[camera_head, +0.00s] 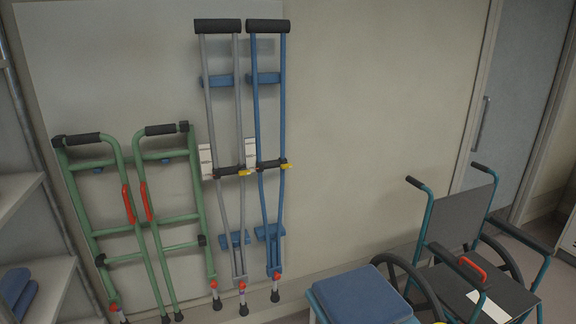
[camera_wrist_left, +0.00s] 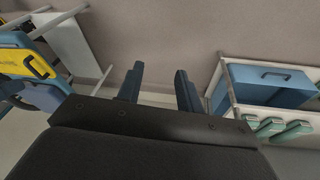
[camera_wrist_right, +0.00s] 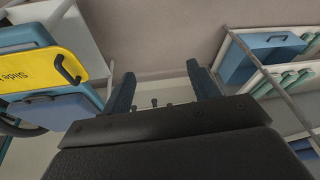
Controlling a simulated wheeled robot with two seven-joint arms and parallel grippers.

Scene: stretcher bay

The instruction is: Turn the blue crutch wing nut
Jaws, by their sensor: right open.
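Two crutches lean upright against the wall in the head view. The blue crutch (camera_head: 255,120) stands to the right of the grey crutch (camera_head: 211,120). A yellow wing nut (camera_head: 286,166) shows at the right side of the blue crutch's black handgrip (camera_head: 272,164). A similar yellow piece (camera_head: 244,172) sits on the grey crutch. Neither gripper shows in the head view. My left gripper (camera_wrist_left: 158,82) is in its wrist view with its fingers apart and nothing between them. My right gripper (camera_wrist_right: 165,85) is open and empty. No crutch can be made out in either wrist view.
A green walking frame (camera_head: 150,220) stands left of the crutches. A wheelchair (camera_head: 470,250) stands at the right, with a blue-topped seat (camera_head: 358,296) before it. Shelving (camera_head: 30,200) is at the left edge. Wall between crutches and wheelchair is clear.

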